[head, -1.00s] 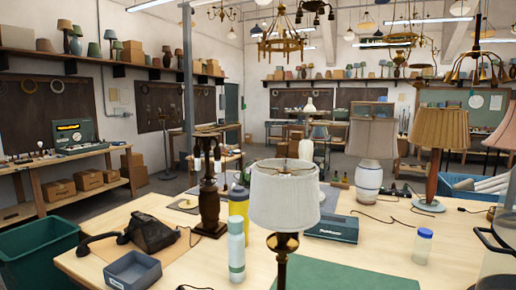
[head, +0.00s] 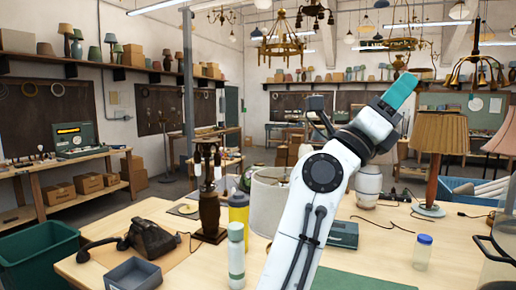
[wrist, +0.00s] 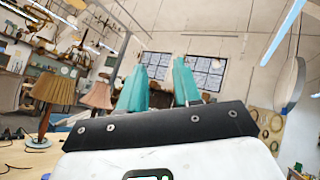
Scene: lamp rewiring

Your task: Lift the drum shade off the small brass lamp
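The white drum shade (head: 266,205) of the small brass lamp stands at the middle of the workbench in the head view. My white arm crosses in front of it and hides its right part. The brass stem and base are hidden behind my arm. My gripper (head: 405,84), with teal fingers, is raised up and to the right of the shade, well apart from it. In the wrist view the two fingers (wrist: 160,70) stand apart with nothing between them, pointing into the room. The small brass lamp does not show in the wrist view.
A green-white bottle (head: 236,255) and a yellow one (head: 239,215) stand just left of the shade. Further left are a dark candle-socket lamp (head: 210,212), a black telephone (head: 152,238) and a grey tray (head: 133,274).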

